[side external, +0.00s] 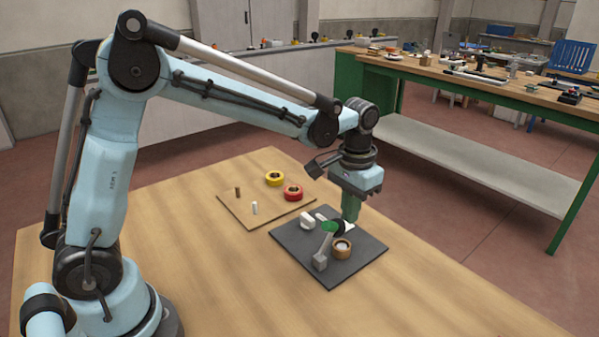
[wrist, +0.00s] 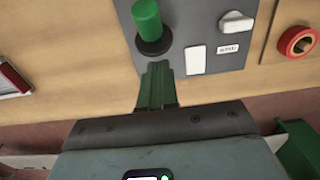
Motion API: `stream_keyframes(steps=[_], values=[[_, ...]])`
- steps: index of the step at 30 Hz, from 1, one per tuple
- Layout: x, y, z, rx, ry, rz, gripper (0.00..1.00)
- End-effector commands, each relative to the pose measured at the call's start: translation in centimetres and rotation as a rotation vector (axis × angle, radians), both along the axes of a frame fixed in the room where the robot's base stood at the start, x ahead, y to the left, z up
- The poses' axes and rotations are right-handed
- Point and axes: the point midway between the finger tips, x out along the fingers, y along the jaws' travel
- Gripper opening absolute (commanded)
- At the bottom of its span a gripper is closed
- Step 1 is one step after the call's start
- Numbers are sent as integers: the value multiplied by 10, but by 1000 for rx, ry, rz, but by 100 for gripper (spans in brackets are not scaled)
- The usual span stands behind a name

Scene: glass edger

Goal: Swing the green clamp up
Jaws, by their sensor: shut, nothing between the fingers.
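The green clamp shows in the side view as a green end (side external: 328,227) with a black part beside it, by a grey arm and block on the dark grey plate (side external: 350,271). In the wrist view its green cylindrical handle (wrist: 146,20) rises from a black round collar. My gripper (side external: 349,220) points down over the plate, just right of and behind the clamp's green end. In the wrist view my green fingers (wrist: 157,66) are shut and empty, with their tips close to the black collar. I cannot tell whether they touch it.
A wooden board (side external: 235,212) holds a yellow ring (side external: 275,178), a red ring (side external: 293,192) and two pegs.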

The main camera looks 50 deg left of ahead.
Motion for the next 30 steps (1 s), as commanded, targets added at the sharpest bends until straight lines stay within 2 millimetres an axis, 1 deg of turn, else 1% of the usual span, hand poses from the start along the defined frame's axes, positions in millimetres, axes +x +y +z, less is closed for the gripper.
stream_keyframes(steps=[5, 30], values=[[0, 0, -3, 0, 0, 0, 0], [0, 0, -32, 0, 0, 0, 0]])
